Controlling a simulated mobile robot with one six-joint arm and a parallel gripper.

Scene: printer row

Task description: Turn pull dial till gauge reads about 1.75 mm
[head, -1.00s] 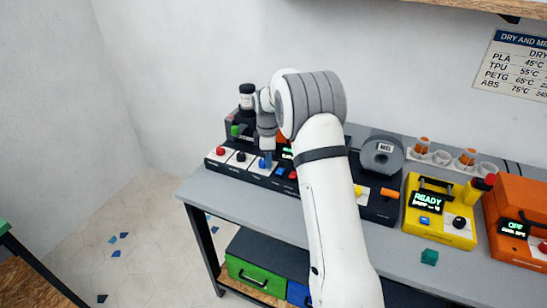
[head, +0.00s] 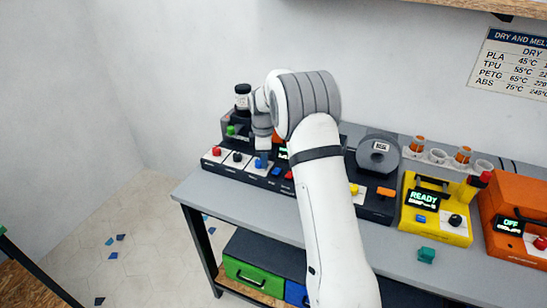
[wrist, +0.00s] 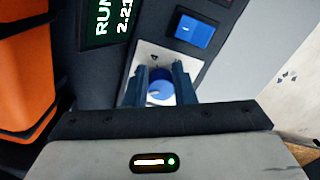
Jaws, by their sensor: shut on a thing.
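The blue round dial (wrist: 160,92) sits on a white plate on the dark machine front in the wrist view. My gripper (wrist: 160,84) is shut on the dial, one finger on each side of it. The gauge display (wrist: 110,22) shows green text rotated in the wrist view, reading RUN and 2.2 with the last figure cut off. In the head view my arm covers most of the display.
A blue square button (wrist: 194,30) is close beside the dial. A red knob (head: 217,151) and a black knob (head: 237,157) stand left of my gripper. An orange part (wrist: 30,70) lies at the wrist view's left. A yellow machine (head: 437,212) stands right along the bench.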

